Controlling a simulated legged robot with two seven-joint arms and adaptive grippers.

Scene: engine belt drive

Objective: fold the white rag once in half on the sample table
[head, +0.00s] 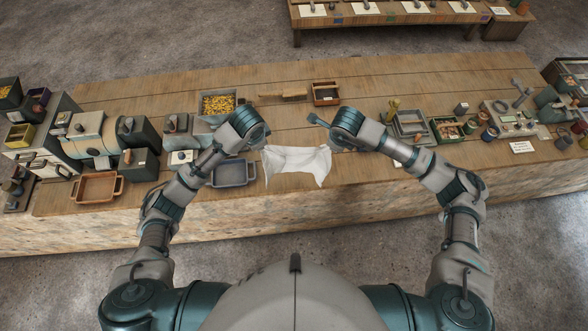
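The white rag (297,164) lies spread and wrinkled on the wooden sample table (365,170), close to the front edge. Its near corners flare outward. My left gripper (262,140) is at the rag's far left corner; its fingers are mostly hidden by its own body, so I cannot tell whether it touches the cloth. My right gripper (316,120) is above and beyond the rag's far right side, with its fingers pointing left. No cloth shows in it, and its finger gap is too small to make out.
A blue-grey tray (233,173) stands just left of the rag. A brush (284,94) and a small wooden box (326,93) lie behind it. A bin of yellow pieces (217,105) is at the back left. Grey trays (410,124) stand to the right. Table right of the rag is clear.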

